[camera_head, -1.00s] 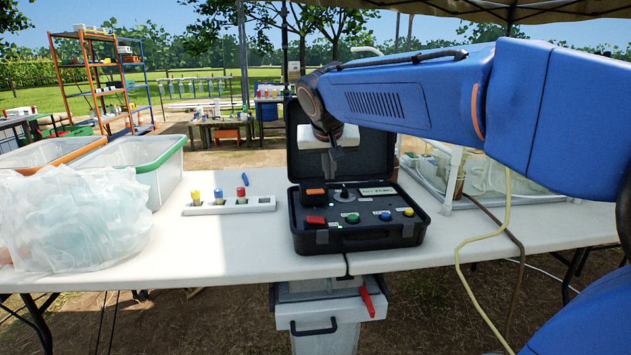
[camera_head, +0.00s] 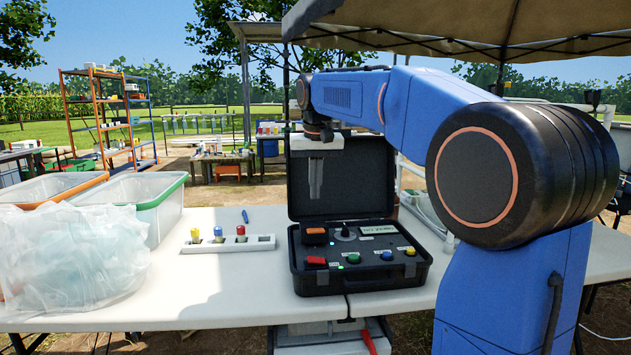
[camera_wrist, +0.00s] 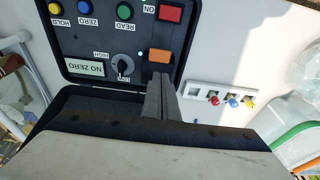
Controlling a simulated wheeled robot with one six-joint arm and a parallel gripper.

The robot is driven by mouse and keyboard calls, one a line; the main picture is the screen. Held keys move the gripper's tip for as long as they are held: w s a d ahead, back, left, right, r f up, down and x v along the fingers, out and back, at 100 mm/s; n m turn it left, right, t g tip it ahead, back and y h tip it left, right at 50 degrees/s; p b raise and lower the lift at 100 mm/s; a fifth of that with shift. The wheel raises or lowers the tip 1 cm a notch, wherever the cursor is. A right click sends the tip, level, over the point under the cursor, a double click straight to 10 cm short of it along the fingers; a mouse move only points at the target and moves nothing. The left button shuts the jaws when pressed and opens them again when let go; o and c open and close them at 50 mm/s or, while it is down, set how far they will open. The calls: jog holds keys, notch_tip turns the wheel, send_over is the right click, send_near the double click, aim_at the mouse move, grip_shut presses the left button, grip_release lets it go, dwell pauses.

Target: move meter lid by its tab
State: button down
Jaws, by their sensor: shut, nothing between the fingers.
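The black meter case stands on the white table with its lid (camera_head: 358,178) open and upright at the back. The meter panel (camera_head: 378,268) faces up in the base, with red, green, blue and yellow buttons, an orange block and a dial. My gripper (camera_head: 315,192) points down in front of the lid's left part, above the panel, with its fingers together and empty. In the wrist view the shut fingers (camera_wrist: 160,82) overlap the case near the dial (camera_wrist: 123,67); the display (camera_wrist: 84,68) reads NO ZERO. I cannot make out the lid's tab.
A white rack (camera_head: 228,243) with coloured-top vials lies left of the case, a small blue piece (camera_head: 245,216) behind it. A plastic bag (camera_head: 75,258) and clear bins (camera_head: 135,205) fill the table's left. Bare table (camera_head: 205,295) lies in front of the rack.

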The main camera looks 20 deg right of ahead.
aim_at(315, 231)
jog(key=x, duration=0.3)
jog(key=s+x, duration=0.1)
jog(key=x, duration=0.4)
jog(key=shift+s+a+f, duration=0.1)
jog(key=shift+s+f, duration=0.05)
jog(key=shift+f, duration=0.4)
jog(key=shift+s+a+f+t, duration=0.2)
jog(key=shift+s+f+t, duration=0.25)
jog(key=shift+s, duration=0.1)
jog(key=shift+s+a+f, duration=0.1)
jog(key=shift+s+f, duration=0.3)
jog(key=shift+f, duration=0.25)
jog(key=shift+r, duration=0.2)
